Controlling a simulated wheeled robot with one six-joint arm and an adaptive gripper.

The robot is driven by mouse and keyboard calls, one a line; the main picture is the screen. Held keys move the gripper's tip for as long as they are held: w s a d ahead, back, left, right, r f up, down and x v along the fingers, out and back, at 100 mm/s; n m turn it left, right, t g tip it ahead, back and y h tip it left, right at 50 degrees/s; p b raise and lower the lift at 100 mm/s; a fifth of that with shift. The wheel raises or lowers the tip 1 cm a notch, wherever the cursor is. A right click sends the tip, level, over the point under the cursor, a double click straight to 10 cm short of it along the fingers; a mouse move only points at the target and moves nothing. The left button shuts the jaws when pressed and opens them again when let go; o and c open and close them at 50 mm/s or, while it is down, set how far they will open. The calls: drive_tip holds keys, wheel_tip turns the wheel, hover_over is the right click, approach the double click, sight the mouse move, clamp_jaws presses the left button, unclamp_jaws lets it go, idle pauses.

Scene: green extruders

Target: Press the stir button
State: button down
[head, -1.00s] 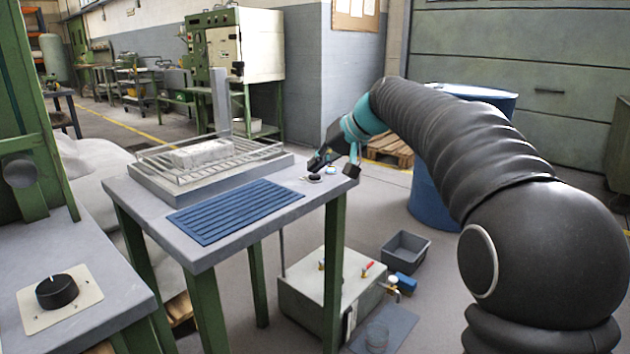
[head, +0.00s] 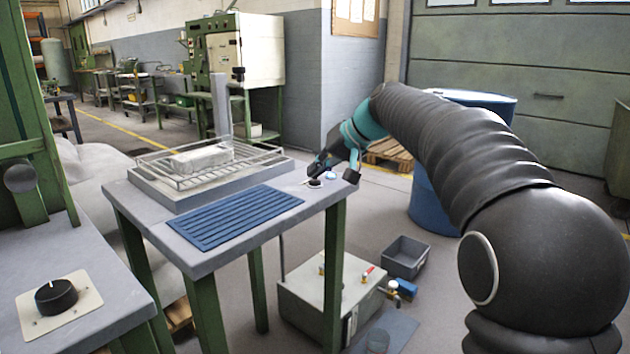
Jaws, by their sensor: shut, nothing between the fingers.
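A small round dark button (head: 315,184) sits on the right end of the grey table top. A smaller pale blue round piece (head: 331,176) lies just behind it to the right. No label is readable, so I cannot tell which of the two is the stir button. My gripper (head: 319,169) is shut and empty, low over this corner of the table, very close to both pieces. I cannot tell whether its dark tip touches either one. The gripper is small in the view and partly hidden by its own dark housing.
The table (head: 235,252) also carries a blue ribbed mat (head: 235,215) and a wire rack (head: 265,153) with a grey block (head: 203,157). A black knob (head: 56,296) is on the bench at left. A blue drum (head: 430,205) stands behind my arm.

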sight(317, 181)
drive_tip(key=shift+f, duration=0.1)
idle(0.3)
drive_tip(key=shift+f+b, duration=0.3)
drive_tip(key=shift+f, duration=0.1)
drive_tip(key=shift+r, duration=0.15)
drive_tip(key=shift+r+p, duration=0.3)
drive_tip(key=shift+p, duration=0.1)
drive_tip(key=shift+r, duration=0.1)
drive_tip(key=shift+r+p, duration=2.65)
drive_tip(key=shift+r, duration=0.25)
